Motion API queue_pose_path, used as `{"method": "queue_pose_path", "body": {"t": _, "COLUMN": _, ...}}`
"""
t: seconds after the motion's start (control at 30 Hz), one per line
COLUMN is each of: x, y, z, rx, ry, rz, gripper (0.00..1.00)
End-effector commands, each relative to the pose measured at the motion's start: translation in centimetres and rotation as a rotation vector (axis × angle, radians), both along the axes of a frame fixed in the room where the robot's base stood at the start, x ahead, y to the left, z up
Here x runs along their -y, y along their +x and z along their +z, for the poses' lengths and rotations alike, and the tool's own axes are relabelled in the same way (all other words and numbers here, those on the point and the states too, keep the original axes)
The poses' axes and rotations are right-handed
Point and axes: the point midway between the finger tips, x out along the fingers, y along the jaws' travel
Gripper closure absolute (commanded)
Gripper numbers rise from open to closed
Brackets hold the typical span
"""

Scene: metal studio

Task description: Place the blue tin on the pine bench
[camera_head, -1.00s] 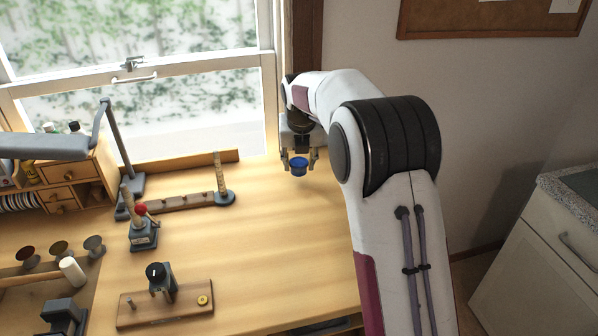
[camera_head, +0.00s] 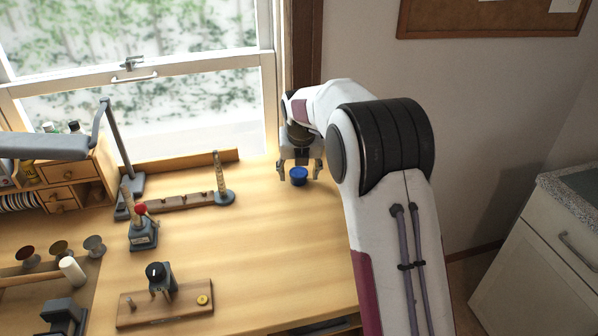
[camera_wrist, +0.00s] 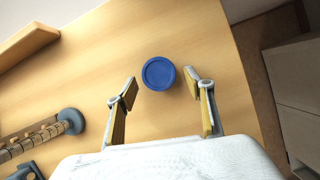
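The blue tin (camera_head: 299,176) is a small round tin near the back right of the pine bench (camera_head: 262,237). In the wrist view the tin (camera_wrist: 158,73) shows its round top, and it appears to stand upright on the bench (camera_wrist: 130,45). My gripper (camera_head: 300,172) is open above the bench. In the wrist view my gripper (camera_wrist: 161,90) has its two fingers spread wide on either side of the tin, with clear gaps on both sides and the tin slightly beyond the fingertips.
A small red-knobbed tool (camera_head: 143,232) and a wooden-based tool (camera_head: 165,300) stand further left. The bench's front middle is clear. The right bench edge is near my arm.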

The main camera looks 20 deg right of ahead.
Motion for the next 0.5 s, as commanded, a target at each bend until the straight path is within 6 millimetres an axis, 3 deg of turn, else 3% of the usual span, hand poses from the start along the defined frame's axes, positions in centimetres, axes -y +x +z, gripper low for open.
{"method": "queue_pose_path", "body": {"t": 0.5, "x": -0.1, "y": -0.3, "z": 1.1, "rx": 0.001, "ry": 0.000, "rz": 0.000, "gripper": 0.47}}
